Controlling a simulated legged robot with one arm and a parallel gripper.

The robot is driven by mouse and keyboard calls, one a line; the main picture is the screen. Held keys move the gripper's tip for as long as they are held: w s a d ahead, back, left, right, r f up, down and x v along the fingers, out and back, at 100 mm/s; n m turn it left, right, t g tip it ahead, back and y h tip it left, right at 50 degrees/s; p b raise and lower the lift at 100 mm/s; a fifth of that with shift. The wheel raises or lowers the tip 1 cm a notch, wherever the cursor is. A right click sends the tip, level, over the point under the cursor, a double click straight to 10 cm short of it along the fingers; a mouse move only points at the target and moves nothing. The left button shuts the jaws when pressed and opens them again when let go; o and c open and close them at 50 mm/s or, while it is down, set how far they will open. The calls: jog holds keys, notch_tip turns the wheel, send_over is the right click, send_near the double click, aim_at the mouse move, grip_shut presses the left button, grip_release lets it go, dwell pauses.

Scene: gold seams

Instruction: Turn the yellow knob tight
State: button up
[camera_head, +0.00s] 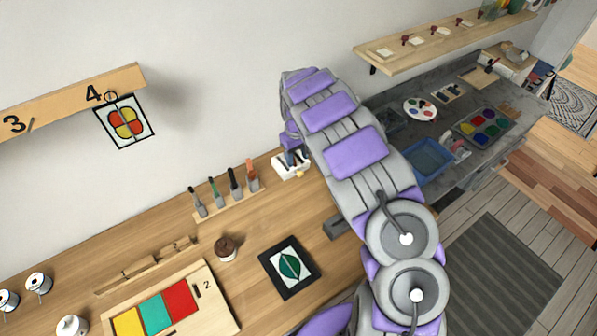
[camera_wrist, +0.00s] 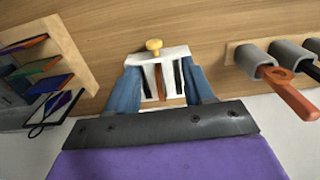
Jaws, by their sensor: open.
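The yellow knob (camera_wrist: 154,46) sticks out of the edge of a small white slotted block (camera_wrist: 160,58) in the wrist view. Dark and brown strips show in the block's slots. My gripper (camera_wrist: 161,76) is open, its two blue fingers on either side of the block's slotted part. The knob lies beyond the fingertips, and I see no finger touching it. Whether the fingers touch the block I cannot tell. In the head view the white block (camera_head: 288,171) stands on the wooden bench by the wall, partly hidden by my gripper and arm.
A rack of handled tools (camera_head: 228,197) stands left of the block; an orange-handled tool (camera_wrist: 288,93) shows close by in the wrist view. A framed leaf panel (camera_head: 290,266) and brown pot (camera_head: 226,248) lie nearer. A wall shelf (camera_head: 440,40) is at right.

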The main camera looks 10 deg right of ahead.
aim_at(300, 172)
jog(key=f, duration=0.2)
jog(key=d+f, duration=0.1)
jog(key=f, duration=0.2)
jog(key=d+f+b, duration=0.1)
jog(key=f, duration=0.1)
jog(key=shift+f, duration=0.25)
jog(key=shift+a+f, duration=0.1)
jog(key=shift+a, duration=0.7)
jog(key=shift+c, duration=0.7)
jog(key=shift+d, duration=0.55)
jog(key=c, duration=0.4)
jog(key=shift+a, duration=0.25)
grip_shut()
